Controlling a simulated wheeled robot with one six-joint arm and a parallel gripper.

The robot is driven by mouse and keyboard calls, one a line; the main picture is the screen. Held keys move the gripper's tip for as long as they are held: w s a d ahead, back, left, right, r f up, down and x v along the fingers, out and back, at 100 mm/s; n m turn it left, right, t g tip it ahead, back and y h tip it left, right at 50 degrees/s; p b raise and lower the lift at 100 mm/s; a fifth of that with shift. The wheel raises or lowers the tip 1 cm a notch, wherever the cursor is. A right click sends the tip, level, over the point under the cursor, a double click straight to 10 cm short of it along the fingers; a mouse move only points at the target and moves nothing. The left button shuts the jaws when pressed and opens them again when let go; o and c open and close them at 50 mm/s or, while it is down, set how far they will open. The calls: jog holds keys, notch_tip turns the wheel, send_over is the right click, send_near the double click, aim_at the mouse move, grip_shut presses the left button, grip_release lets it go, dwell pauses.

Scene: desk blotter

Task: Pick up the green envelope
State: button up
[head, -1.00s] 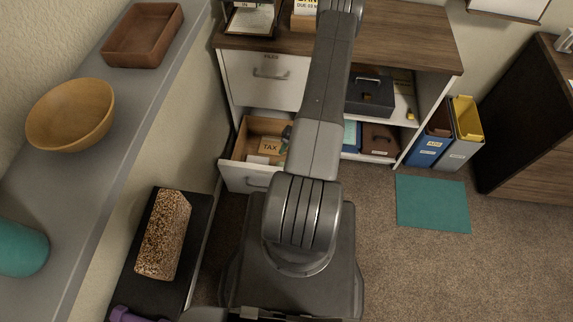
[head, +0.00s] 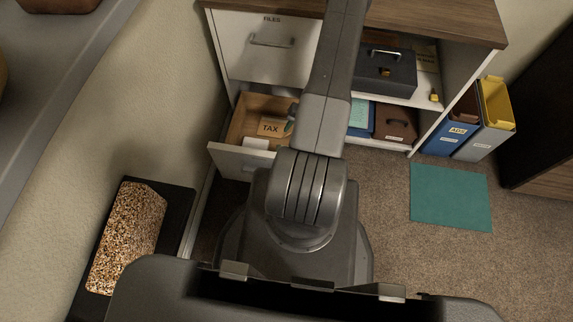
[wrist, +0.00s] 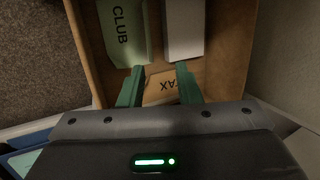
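The green envelope (wrist: 124,32), pale green and marked CLUB, lies in the open drawer at the upper left of the wrist view. In the head view I cannot make it out; my arm covers part of the drawer. My gripper (wrist: 159,84) is over the drawer with its two green fingers apart and nothing held between them. A tan envelope marked TAX (wrist: 160,88) shows behind and between the fingers, partly hidden. The green envelope is beyond the fingertips, ahead of the left finger.
The drawer (head: 238,158) has wooden walls close around its contents. A white box (wrist: 184,28) lies beside the green envelope. A black cash box (head: 386,75) stands on the shelf, with binders (head: 458,132) to the right. A teal mat (head: 450,196) lies on the carpet.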

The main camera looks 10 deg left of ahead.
jog(key=d+b+x, duration=0.1)
jog(key=b+x, duration=0.3)
jog(key=x, duration=0.3)
jog(key=d+f+b+x, duration=0.1)
jog(key=b+x, duration=0.3)
jog(key=x, duration=0.3)
jog(key=w+d+b+x, duration=0.1)
jog(key=b+x, duration=0.3)
jog(key=x, duration=0.3)
jog(key=shift+f, duration=0.35)
